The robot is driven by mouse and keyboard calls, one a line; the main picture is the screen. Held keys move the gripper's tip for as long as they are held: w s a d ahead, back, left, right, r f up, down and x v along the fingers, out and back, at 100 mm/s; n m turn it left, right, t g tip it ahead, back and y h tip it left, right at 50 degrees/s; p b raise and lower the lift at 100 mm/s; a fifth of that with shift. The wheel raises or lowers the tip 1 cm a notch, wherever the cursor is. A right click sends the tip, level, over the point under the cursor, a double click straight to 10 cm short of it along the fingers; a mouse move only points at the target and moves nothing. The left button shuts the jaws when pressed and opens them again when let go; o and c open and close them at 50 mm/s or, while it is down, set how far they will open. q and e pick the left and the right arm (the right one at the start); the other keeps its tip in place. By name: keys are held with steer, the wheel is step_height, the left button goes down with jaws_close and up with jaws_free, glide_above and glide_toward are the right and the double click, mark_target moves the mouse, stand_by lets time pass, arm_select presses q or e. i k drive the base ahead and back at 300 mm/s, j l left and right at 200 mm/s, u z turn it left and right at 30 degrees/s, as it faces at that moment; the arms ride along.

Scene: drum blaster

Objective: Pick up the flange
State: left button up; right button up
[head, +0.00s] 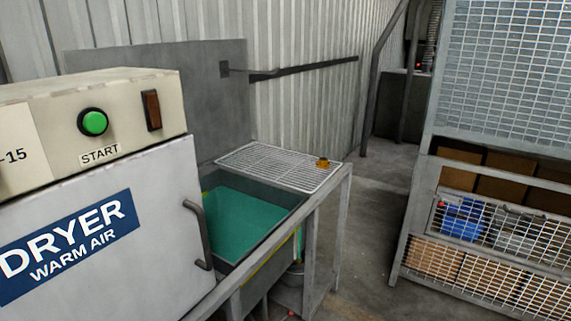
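A small yellow-brown part (323,163), which looks like the flange, sits on a white wire rack (268,165) near the rack's right edge. It is small in the head view and its details cannot be made out. Neither of my grippers is in view.
A dryer (110,230) with a green start button (93,122) and a handle (199,235) fills the left foreground. A sink-like basin with a green bottom (240,222) lies before the rack. A mesh cage (500,75) with boxes stands at right. Floor (375,220) between is clear.

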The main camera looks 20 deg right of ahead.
mark_target(323, 163)
steer(key=i+l+u, duration=0.1)
steer(key=l+u, duration=0.4)
steer(key=u, duration=0.2)
steer(key=i+l+u, duration=0.1)
steer(key=l+u, duration=0.15)
steer(key=u, duration=0.15)
steer(key=l+u, duration=0.1)
steer(key=l, duration=0.35)
steer(key=l+u, duration=0.15)
steer(key=l, duration=0.35)
steer(key=k+l+u, duration=0.1)
steer(key=l, duration=0.35)
steer(key=k+l+u, duration=0.15)
steer(key=l, duration=0.3)
steer(key=l+u, duration=0.1)
steer(key=l, duration=0.4)
steer(key=k+l+u, duration=0.15)
steer(key=l, duration=0.25)
